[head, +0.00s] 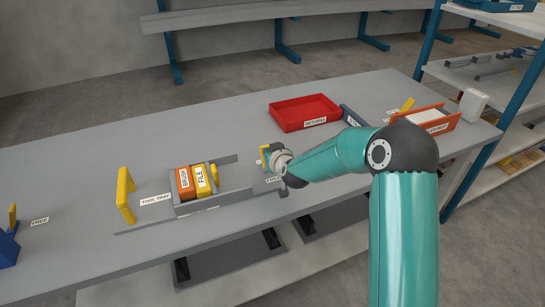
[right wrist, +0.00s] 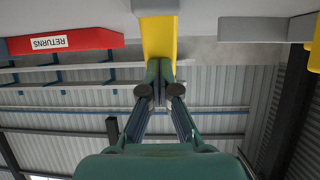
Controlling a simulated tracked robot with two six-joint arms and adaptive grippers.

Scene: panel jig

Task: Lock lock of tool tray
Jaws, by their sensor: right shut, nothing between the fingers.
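The tool tray (head: 183,208) is a grey tray on the bench, with a tall yellow handle (head: 125,195) at its left end. An orange BRUSH block (head: 184,184) and a yellow FILE block (head: 202,180) stand in it. A yellow part (head: 264,152), which looks like the lock, is just right of the tray and partly hidden by my right gripper (head: 270,160). In the right wrist view my right gripper (right wrist: 158,82) is shut and empty, its tips at a yellow bar (right wrist: 159,38). I cannot tell whether they touch. My left gripper is not in view.
A red RETURNS bin (head: 304,113) is behind my right arm. An orange box (head: 437,120) and a white block (head: 474,105) are at the bench's right end. A blue object (head: 8,245) is at the far left. The bench behind the tray is clear.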

